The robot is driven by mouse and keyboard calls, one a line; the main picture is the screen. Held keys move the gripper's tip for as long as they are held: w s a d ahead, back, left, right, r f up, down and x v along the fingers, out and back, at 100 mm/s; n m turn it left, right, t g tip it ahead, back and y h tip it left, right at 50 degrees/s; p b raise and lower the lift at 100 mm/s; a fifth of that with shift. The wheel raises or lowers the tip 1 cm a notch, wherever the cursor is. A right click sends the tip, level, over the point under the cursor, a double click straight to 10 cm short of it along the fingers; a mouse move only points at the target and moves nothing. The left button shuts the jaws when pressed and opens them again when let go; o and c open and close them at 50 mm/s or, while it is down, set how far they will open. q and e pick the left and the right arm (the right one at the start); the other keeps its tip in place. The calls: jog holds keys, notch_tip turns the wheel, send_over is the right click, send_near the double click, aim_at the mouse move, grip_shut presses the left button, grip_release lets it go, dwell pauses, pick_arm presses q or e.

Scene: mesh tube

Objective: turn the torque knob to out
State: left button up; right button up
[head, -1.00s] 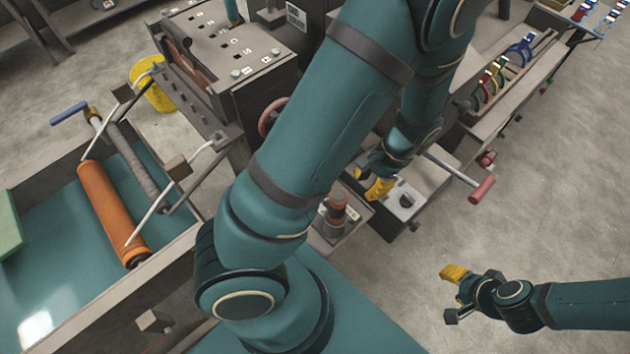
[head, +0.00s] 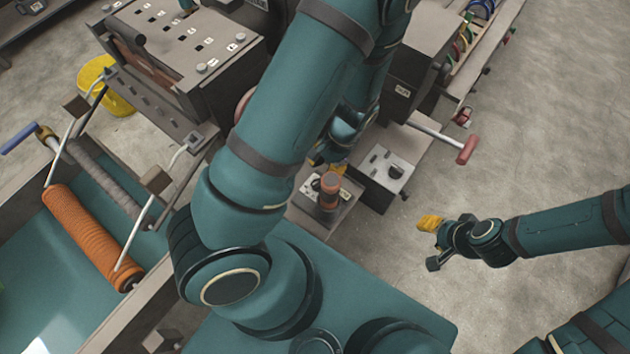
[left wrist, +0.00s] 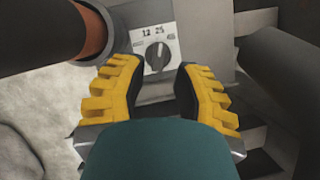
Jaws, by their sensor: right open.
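The torque knob (left wrist: 157,56) is a small dark dial on a pale marked plate (left wrist: 148,40) in the left wrist view. Its light pointer mark looks turned roughly upward in that view; the small lettering is hard to read. My left gripper (left wrist: 158,88) is open, with yellow ribbed fingers apart on the near side of the knob, not closed on it. In the head view my left gripper (head: 328,166) is partly hidden by my arm, beside the orange-topped post (head: 329,190). My right gripper (head: 432,235) is open and empty over the floor at right.
The orange-brown post (left wrist: 92,35) stands close to the left finger in the wrist view. An orange roller (head: 88,235) lies at left. Floor at right is clear.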

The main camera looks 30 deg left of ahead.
aim_at(315, 184)
pick_arm(q)
jog(key=x, duration=0.6)
jog(key=shift+b, duration=0.3)
grip_shut()
